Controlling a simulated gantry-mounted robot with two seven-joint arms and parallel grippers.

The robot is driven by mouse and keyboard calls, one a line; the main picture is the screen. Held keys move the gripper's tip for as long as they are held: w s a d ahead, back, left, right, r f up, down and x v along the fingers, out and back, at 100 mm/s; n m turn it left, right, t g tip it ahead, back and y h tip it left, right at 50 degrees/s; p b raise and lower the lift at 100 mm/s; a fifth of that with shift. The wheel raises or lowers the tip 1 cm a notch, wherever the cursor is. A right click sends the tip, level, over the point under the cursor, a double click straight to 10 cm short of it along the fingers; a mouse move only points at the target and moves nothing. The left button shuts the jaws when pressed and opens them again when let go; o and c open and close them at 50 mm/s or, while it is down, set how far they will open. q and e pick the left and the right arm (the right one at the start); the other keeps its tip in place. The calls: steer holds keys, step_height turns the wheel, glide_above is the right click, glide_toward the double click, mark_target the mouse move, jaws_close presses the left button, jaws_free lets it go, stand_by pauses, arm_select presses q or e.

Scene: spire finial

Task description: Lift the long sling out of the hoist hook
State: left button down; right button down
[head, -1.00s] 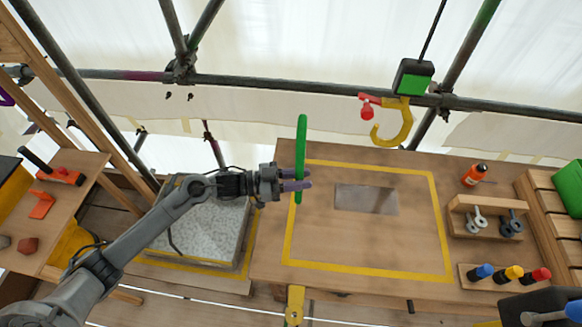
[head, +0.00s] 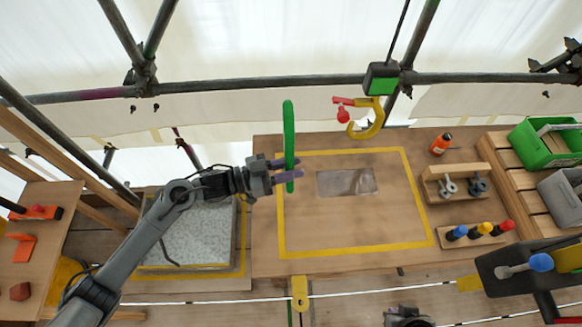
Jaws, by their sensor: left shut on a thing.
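The long green sling (head: 289,130) stands nearly upright as a narrow closed loop. My left gripper (head: 285,171) is shut on its lower part, over the left edge of the yellow-taped area on the bench. The yellow hoist hook (head: 378,122) hangs to the right, below a black and green block (head: 381,79) on a dark cable. The hook's bowl looks empty, and the sling is clear of it. A red latch-like part (head: 343,114) sits at the hook's left. My right gripper does not show.
The wooden bench (head: 340,225) has a grey plate (head: 346,182) and free room inside the tape. At its right stand an orange bottle (head: 441,144), a rack of shackles (head: 456,182) and several colored-capped pegs (head: 479,231). A scaffold tube (head: 260,84) crosses behind.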

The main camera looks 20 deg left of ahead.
arm_select(q)
steer(key=shift+a+r, duration=0.1)
steer(key=shift+r, duration=0.25)
steer(key=w+a+p+v, duration=0.1)
steer(key=v, duration=0.8)
steer(key=shift+w+r, duration=0.2)
steer(key=shift+w, duration=0.05)
stand_by(0.7)
steer(key=shift+a, duration=0.15)
stand_by(0.5)
